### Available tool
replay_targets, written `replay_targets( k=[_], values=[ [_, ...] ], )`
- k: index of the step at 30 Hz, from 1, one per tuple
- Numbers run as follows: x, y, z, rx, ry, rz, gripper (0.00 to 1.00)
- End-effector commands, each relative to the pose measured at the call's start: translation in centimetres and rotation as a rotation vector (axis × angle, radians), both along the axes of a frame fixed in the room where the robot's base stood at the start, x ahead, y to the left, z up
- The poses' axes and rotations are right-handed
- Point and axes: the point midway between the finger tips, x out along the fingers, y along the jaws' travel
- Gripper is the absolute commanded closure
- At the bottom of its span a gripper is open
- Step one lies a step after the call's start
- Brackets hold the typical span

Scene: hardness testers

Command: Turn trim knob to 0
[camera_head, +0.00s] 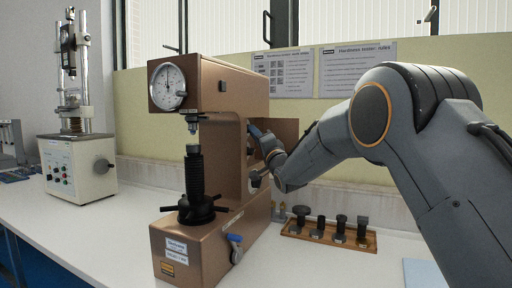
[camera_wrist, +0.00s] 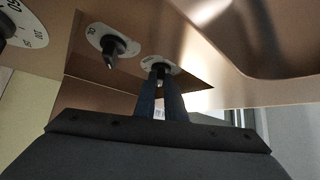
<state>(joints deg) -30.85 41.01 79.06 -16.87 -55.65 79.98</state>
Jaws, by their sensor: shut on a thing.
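The bronze hardness tester (camera_head: 232,88) stands on the white bench, with a round dial gauge (camera_head: 168,84) at its upper front. My gripper (camera_head: 256,132) is at the tester's right side. In the wrist view my gripper's two dark fingers (camera_wrist: 160,92) are shut around a small dark knob, the trim knob (camera_wrist: 158,72), which sits on a pale oval scale plate (camera_wrist: 168,66). The fingers hide part of the knob, and its scale marks and pointer cannot be read.
A second pointer knob (camera_wrist: 115,46) sits close to the left on its own plate. A larger dark dial knob (camera_wrist: 6,24) is at the far left edge. A wooden tray (camera_head: 326,234) with several dark pieces lies right of the tester. A lighter-coloured tester (camera_head: 78,166) stands at left.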

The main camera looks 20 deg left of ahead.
Motion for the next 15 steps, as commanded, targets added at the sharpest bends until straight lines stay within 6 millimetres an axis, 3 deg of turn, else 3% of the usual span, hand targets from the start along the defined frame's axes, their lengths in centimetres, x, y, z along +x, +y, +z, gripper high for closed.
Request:
replay_targets(
  k=[1, 15],
  values=[
    [0.3, -0.07, -0.83, -0.001, -0.032, 0.0, 1.0],
    [0.87, -0.08, -1.34, -0.029, -0.369, 0.0, 1.0]
  ],
)
